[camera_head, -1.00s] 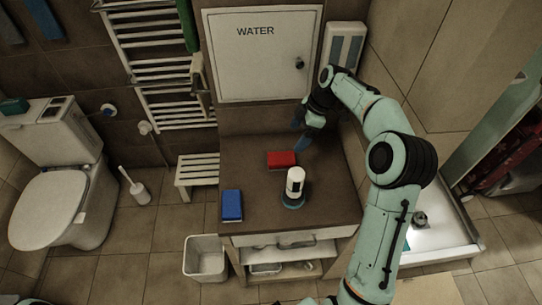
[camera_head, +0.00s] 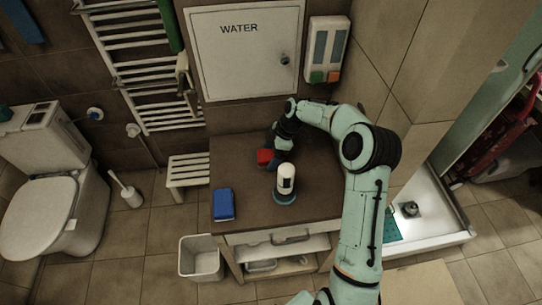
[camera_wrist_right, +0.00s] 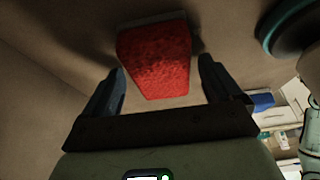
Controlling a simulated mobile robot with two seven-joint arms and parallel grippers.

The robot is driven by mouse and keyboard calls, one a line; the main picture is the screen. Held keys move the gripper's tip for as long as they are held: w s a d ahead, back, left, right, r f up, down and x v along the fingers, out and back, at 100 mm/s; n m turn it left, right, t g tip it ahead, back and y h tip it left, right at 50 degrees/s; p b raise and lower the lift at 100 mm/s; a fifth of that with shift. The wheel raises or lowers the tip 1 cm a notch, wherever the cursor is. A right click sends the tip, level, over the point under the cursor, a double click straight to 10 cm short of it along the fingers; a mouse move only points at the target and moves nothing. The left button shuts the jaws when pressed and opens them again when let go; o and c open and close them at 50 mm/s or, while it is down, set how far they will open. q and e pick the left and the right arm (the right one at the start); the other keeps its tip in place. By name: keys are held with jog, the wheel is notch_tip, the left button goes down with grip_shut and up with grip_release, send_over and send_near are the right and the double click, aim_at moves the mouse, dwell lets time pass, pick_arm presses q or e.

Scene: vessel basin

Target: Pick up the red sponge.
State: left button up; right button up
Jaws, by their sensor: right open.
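The red sponge (camera_head: 264,157) lies on the brown countertop (camera_head: 250,212), partly covered by my right gripper in the head view. In the right wrist view the red sponge (camera_wrist_right: 156,58) appears between the two dark fingers, with a pale layer along its far edge. My right gripper (camera_wrist_right: 162,75) is open, with one finger on each side of the sponge and visible gaps. In the head view my right gripper (camera_head: 275,160) is at the sponge's right side. Whether its fingers touch the counter is unclear. My left gripper is not in view.
A white cylinder on a blue round base (camera_head: 286,182) stands close to the right gripper. A blue sponge (camera_head: 223,204) lies near the counter's left edge. A wall cabinet marked WATER (camera_head: 245,55) and a dispenser (camera_head: 325,50) are behind. A bin (camera_head: 200,258) stands front left.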

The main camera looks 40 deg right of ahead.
aim_at(271, 154)
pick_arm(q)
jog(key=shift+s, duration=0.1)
pick_arm(e)
jog(key=shift+s+f, duration=0.15)
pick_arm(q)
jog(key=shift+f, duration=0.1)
pick_arm(e)
jog(key=shift+f, duration=0.15)
jog(key=c, duration=1)
jog(key=shift+r, duration=0.25)
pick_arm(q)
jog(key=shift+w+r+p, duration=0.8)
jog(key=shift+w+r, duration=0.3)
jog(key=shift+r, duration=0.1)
pick_arm(e)
notch_tip(271, 154, up, 20)
jog(key=shift+f, duration=0.1)
jog(key=shift+a, duration=0.1)
